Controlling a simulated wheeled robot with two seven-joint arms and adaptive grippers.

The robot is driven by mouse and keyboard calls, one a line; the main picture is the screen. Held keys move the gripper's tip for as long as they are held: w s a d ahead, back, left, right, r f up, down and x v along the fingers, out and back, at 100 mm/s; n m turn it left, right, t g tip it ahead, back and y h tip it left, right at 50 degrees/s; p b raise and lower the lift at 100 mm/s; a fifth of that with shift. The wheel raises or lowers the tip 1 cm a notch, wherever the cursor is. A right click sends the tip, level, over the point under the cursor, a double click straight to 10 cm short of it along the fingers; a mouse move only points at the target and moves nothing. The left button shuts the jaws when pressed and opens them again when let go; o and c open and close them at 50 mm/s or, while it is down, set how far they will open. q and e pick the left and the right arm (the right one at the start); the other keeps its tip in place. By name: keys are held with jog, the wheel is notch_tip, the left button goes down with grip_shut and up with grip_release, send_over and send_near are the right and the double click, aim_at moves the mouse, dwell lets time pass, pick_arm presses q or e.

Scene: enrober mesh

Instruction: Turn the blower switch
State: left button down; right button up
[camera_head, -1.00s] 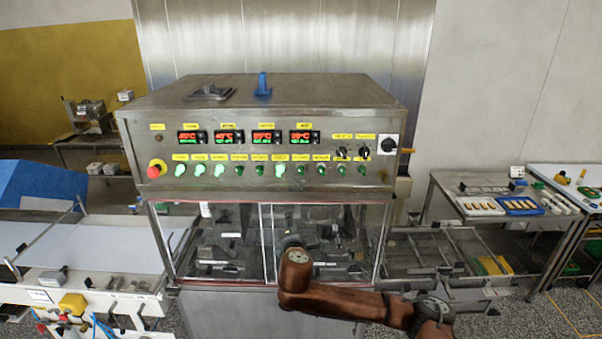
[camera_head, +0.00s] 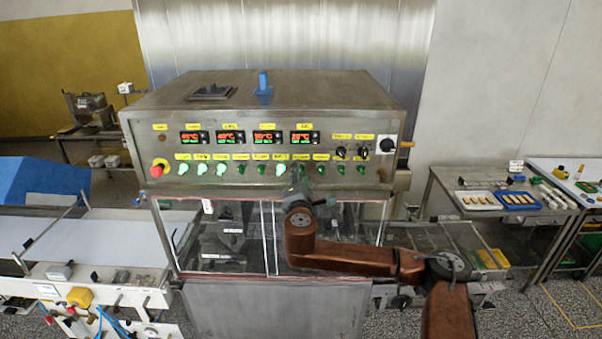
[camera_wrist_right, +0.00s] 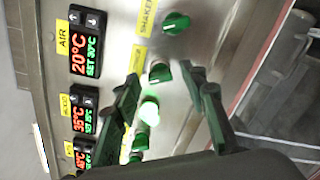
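The control panel (camera_head: 225,150) carries a row of green knobs under yellow labels. In the right wrist view, turned sideways, the blower switch (camera_wrist_right: 160,72) is an unlit green knob beside a partly hidden label whose readable end looks like "OWER". My right gripper (camera_wrist_right: 168,88) is open, with its two green fingers on either side of that knob; I cannot tell whether they touch it. In the head view my right gripper (camera_head: 299,181) is just below the knob row and partly covers the blower knob. My left gripper is not in view.
The "SHAKER" knob (camera_wrist_right: 176,22) and a lit knob (camera_wrist_right: 150,108) flank the blower switch closely. A red emergency button (camera_head: 157,170) is at the panel's left end, a black rotary switch (camera_head: 387,146) at the right. Clear windows (camera_head: 230,238) lie below the panel.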

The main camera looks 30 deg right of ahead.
jog(key=shift+c, duration=0.2)
grip_shut()
dwell(0.3)
